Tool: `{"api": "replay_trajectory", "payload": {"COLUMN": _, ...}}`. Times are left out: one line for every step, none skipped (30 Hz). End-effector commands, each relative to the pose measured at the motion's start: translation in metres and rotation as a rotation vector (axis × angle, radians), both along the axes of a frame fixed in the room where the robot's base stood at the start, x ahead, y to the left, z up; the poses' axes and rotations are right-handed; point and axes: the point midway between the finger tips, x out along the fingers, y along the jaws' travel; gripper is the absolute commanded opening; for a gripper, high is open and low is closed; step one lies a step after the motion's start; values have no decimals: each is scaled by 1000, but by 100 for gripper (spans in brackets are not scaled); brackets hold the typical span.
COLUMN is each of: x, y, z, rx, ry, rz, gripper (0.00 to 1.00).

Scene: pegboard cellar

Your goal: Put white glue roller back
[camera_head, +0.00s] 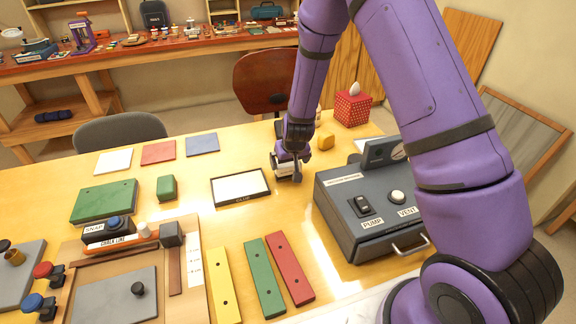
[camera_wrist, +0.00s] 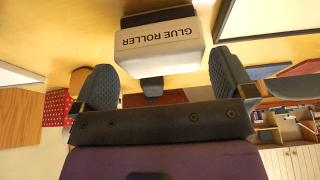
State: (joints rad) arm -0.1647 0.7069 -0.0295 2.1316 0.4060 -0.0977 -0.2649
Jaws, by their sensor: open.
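The white glue roller (camera_wrist: 158,45), a pale block lettered "GLUE ROLLER", shows upside down in the wrist view with a small dark stub between my fingers. In the head view the glue roller (camera_head: 284,169) is partly hidden by my gripper (camera_head: 292,164), low over the yellow table. My gripper (camera_wrist: 163,80) is open, one finger on each side of the stub; I cannot tell whether either finger touches it. A black-framed white pad (camera_head: 240,187) with a small label on its front edge lies just left of the roller.
A grey box with PUMP and VENT controls (camera_head: 372,205) stands close on the right. Coloured bars (camera_head: 264,279) lie in front; a green block (camera_head: 167,188) is left. Table between pad and green block is clear.

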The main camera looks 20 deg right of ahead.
Motion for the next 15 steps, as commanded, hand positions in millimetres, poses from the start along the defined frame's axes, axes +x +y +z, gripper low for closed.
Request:
{"api": "replay_trajectory", "payload": {"x": -3, "y": 1, "z": 10, "rx": 0, "ry": -3, "rz": 2, "gripper": 100}}
{"api": "replay_trajectory", "payload": {"x": -5, "y": 1, "z": 15, "rx": 0, "ry": -3, "rz": 2, "gripper": 100}}
{"api": "replay_trajectory", "payload": {"x": -8, "y": 1, "z": 21, "rx": 1, "ry": -3, "rz": 1, "gripper": 100}}
{"api": "replay_trajectory", "payload": {"x": -10, "y": 1, "z": 26, "rx": 1, "ry": -3, "rz": 0, "gripper": 100}}
{"api": "replay_trajectory", "payload": {"x": -12, "y": 1, "z": 31, "rx": 1, "ry": -4, "rz": 1, "gripper": 100}}
{"api": "replay_trajectory", "payload": {"x": -15, "y": 1, "z": 37, "rx": 1, "ry": -3, "rz": 1, "gripper": 100}}
{"api": "replay_trajectory", "payload": {"x": -16, "y": 1, "z": 42, "rx": 1, "ry": -3, "rz": 1, "gripper": 100}}
{"api": "replay_trajectory", "payload": {"x": -19, "y": 1, "z": 46, "rx": 1, "ry": -3, "rz": 0, "gripper": 100}}
{"api": "replay_trajectory", "payload": {"x": -21, "y": 1, "z": 51, "rx": 1, "ry": -3, "rz": -1, "gripper": 100}}
{"api": "replay_trajectory", "payload": {"x": -22, "y": 1, "z": 55, "rx": 1, "ry": -3, "rz": 0, "gripper": 100}}
{"api": "replay_trajectory", "payload": {"x": -24, "y": 1, "z": 58, "rx": 1, "ry": -2, "rz": 1, "gripper": 100}}
{"api": "replay_trajectory", "payload": {"x": -25, "y": 1, "z": 62, "rx": 1, "ry": -2, "rz": 1, "gripper": 100}}
{"api": "replay_trajectory", "payload": {"x": -26, "y": 1, "z": 65, "rx": 1, "ry": -2, "rz": 1, "gripper": 100}}
{"api": "replay_trajectory", "payload": {"x": -27, "y": 1, "z": 67, "rx": 0, "ry": -2, "rz": 0, "gripper": 100}}
{"api": "replay_trajectory", "payload": {"x": -29, "y": 0, "z": 69, "rx": 0, "ry": -1, "rz": 0, "gripper": 100}}
